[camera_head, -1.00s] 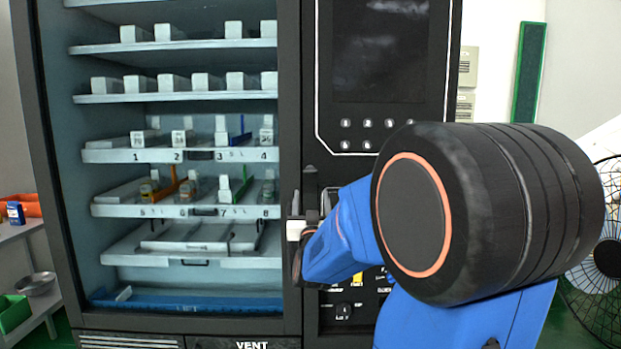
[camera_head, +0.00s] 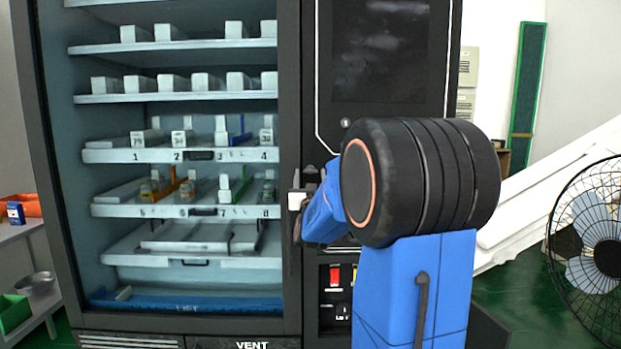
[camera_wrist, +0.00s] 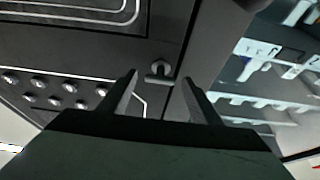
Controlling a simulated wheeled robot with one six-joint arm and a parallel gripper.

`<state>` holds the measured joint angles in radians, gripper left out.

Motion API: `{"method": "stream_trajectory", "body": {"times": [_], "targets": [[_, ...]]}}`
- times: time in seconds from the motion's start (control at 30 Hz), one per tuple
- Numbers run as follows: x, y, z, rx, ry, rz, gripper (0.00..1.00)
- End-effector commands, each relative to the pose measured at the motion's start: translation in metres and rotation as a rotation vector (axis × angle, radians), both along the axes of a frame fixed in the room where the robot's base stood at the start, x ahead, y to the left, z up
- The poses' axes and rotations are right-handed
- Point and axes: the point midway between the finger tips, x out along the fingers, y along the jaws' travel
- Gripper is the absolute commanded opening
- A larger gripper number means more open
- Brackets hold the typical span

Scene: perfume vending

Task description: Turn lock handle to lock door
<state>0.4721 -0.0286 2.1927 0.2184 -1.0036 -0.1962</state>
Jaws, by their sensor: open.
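The lock handle (camera_wrist: 158,72) is a small grey T-shaped piece on the dark machine front in the wrist view, beside the seam along the door edge. My gripper (camera_wrist: 161,92) is open; its two dark fingers lie to either side of the handle in the picture, with the handle just beyond the tips. I cannot tell whether they touch it. In the head view my gripper (camera_head: 297,203) is at the seam right of the glass door (camera_head: 290,90), partly hidden by my blue arm. The door looks closed.
The vending machine's shelves (camera_head: 180,155) hold several small boxes behind the glass. A dark screen (camera_head: 380,50) and buttons (camera_wrist: 50,90) are on the control panel. A black fan (camera_head: 605,255) stands at the right, and a side table (camera_head: 30,230) at the left.

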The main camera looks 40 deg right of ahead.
Motion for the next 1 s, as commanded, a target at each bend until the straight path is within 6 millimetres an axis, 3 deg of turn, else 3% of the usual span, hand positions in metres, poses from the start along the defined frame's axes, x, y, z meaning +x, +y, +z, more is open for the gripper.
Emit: {"method": "stream_trajectory", "body": {"times": [0.13,0.3,0.67,1.0], "targets": [[-0.0002,0.0001,0.0000,0.000,0.000,0.000,0.55],[-0.0002,0.0002,0.0000,0.000,0.000,0.000,0.17],[-0.0009,-0.0006,0.0001,-0.032,0.025,-0.001,0.17],[-0.0030,-0.0033,0.0013,-0.212,0.167,-0.001,0.17]]}}
